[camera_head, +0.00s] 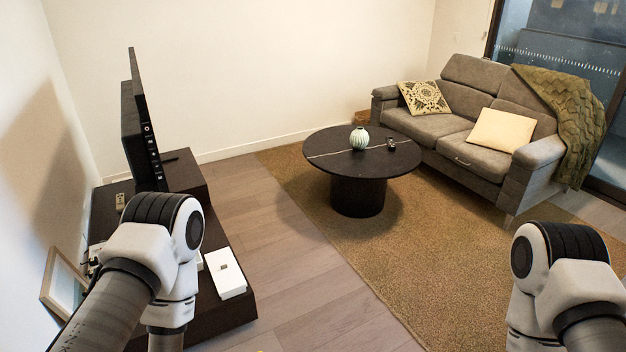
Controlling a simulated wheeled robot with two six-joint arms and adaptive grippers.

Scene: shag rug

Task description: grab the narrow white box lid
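A narrow white box (225,272) with a small dark mark on its top lies on the near end of the low dark TV cabinet (240,312), right of my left arm. I cannot tell its lid apart from its body at this size. Part of another white item shows just left of it, mostly hidden behind my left arm. My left arm comes in from the left and bends down over the cabinet; its gripper is out of view. My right arm is at the lower right, over the rug, and its gripper is out of view too.
A TV (140,125) stands on the cabinet against the wall. A picture frame (66,284) leans at the left. A round black table (362,153) with a vase (359,138) stands on the rug (385,262) before a grey sofa (470,110). The wood floor (290,265) beside the cabinet is clear.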

